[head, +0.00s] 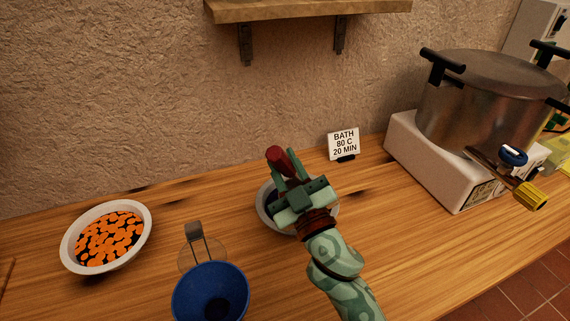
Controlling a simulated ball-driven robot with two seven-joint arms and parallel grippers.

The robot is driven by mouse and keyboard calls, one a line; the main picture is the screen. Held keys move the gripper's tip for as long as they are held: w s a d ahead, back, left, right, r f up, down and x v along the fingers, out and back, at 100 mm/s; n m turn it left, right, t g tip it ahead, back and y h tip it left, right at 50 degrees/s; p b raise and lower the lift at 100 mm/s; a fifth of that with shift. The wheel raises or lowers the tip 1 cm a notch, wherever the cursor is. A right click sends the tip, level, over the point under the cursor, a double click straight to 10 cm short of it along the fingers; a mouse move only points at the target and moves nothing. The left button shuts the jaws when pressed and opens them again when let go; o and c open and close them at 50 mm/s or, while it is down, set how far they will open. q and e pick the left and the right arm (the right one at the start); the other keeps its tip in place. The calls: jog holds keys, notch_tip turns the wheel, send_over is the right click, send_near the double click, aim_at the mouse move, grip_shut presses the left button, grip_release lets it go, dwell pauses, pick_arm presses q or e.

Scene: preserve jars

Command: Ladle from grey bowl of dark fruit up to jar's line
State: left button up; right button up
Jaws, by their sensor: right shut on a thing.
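The grey bowl (264,213) stands on the counter, largely covered by my right gripper (286,170). A little of its dark content shows at the left, beside the gripper. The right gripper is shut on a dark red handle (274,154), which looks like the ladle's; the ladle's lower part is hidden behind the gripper. The jar's line and fill level are not visible. My left gripper is out of view.
A white bowl of orange slices (69,252) stands at the left. A sign (344,145) reads "BATH 80 C 20 MIN". A large metal pot (480,100) on a white burner unit (428,165) fills the right. A wooden shelf (310,9) hangs on the wall above.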

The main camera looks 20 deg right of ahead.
notch_tip(320, 180, down, 4)
jog(key=b, duration=0.3)
jog(key=shift+w, duration=0.1)
jog(key=shift+f, duration=0.2)
jog(key=shift+a, duration=0.1)
dwell(0.8)
jog(key=shift+r, duration=3.5)
